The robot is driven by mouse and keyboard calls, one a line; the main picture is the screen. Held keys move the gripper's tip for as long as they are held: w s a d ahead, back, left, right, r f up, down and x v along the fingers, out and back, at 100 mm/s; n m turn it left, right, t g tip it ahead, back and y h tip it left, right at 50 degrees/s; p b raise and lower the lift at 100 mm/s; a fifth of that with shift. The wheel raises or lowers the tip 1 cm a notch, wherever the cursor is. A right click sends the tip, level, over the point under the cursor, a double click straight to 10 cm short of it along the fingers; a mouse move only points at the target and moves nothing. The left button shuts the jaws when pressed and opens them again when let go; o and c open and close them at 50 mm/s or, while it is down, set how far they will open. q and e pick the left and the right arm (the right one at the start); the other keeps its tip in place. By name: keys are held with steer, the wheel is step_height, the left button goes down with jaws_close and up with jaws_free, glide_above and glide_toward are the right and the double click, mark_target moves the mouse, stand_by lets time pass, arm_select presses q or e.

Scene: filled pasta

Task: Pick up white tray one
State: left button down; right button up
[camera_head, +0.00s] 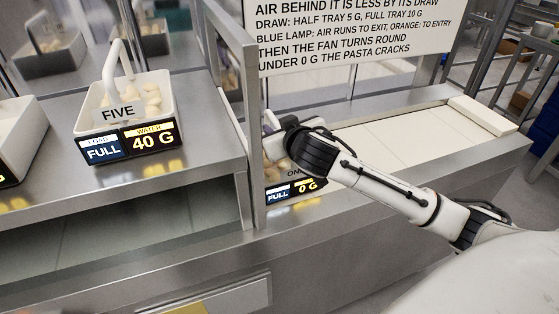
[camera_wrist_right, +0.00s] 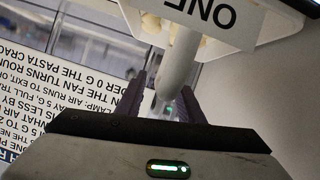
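White tray one (camera_head: 292,191) stands on the line behind the metal post, mostly hidden by my right arm. Its display reads FULL and 0 G. In the right wrist view the tray (camera_wrist_right: 272,30) shows its ONE label, pale pasta and its white handle (camera_wrist_right: 180,62). My right gripper (camera_head: 270,128) is at the handle; in the right wrist view the gripper (camera_wrist_right: 164,84) has its dark fingers on either side of the handle, with a gap showing at the left finger. It looks open. My left gripper is not in view.
White tray FIVE (camera_head: 156,84), marked FULL and 40 G, stands on the steel counter (camera_head: 207,150) at left. Part of another tray (camera_head: 22,140) shows at the left edge. A metal post (camera_head: 250,120) rises beside tray one. A pale, clear belt (camera_head: 400,138) extends to the right below a sign (camera_head: 350,30).

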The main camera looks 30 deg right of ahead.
jaws_close()
stand_by(1.3)
steer(key=shift+r, duration=0.2)
